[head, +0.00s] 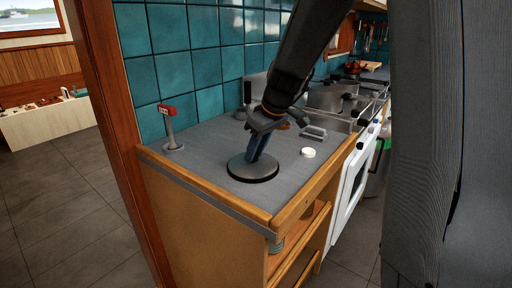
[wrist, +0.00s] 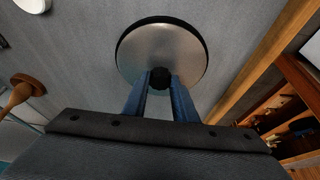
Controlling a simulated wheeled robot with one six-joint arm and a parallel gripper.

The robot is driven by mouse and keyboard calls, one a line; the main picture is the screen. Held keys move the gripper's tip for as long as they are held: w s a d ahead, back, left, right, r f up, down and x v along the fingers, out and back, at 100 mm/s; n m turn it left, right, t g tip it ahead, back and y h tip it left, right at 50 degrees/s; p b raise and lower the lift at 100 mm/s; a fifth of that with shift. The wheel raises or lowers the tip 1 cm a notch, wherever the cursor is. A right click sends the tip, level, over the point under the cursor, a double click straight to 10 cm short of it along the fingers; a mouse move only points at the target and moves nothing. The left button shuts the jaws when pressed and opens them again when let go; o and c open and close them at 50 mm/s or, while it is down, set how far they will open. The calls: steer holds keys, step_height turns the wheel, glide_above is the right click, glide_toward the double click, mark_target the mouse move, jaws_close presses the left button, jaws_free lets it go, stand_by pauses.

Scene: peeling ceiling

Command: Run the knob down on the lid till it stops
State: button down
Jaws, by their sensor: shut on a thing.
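The lid (head: 238,170) is a dark-rimmed round disc lying flat on the grey counter near its front edge. In the wrist view the lid (wrist: 150,48) shows a metallic grey top. The knob (wrist: 160,77) is small, black and round at the lid's middle; in the head view it is hidden by my fingers. My gripper (head: 255,158) reaches down from above to the lid's middle. In the wrist view my gripper (wrist: 160,84) has its two blue fingers closed on the knob, one on each side. Any gap under the knob cannot be seen.
A red-topped stand (head: 170,128) is at the counter's left. A white round thing (head: 308,152) lies right of the lid. A metal-framed item (head: 314,132) and a stove with pots (head: 335,97) are farther right. The counter's wooden edge (head: 205,187) runs close in front.

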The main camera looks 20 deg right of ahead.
steer(key=shift+s+a+m+h+p, duration=0.15)
steer(key=shift+s+m+h+p, duration=0.15)
steer(key=shift+m+p, duration=0.65)
steer(key=shift+w+f+m+p, duration=0.1)
steer(key=shift+f+m+p, duration=0.1)
steer(key=shift+m+p, duration=0.35)
steer(key=c, duration=1.4)
jaws_free()
steer(key=shift+w, duration=0.1)
steer(key=shift+o, duration=0.2)
steer(key=shift+r, duration=0.35)
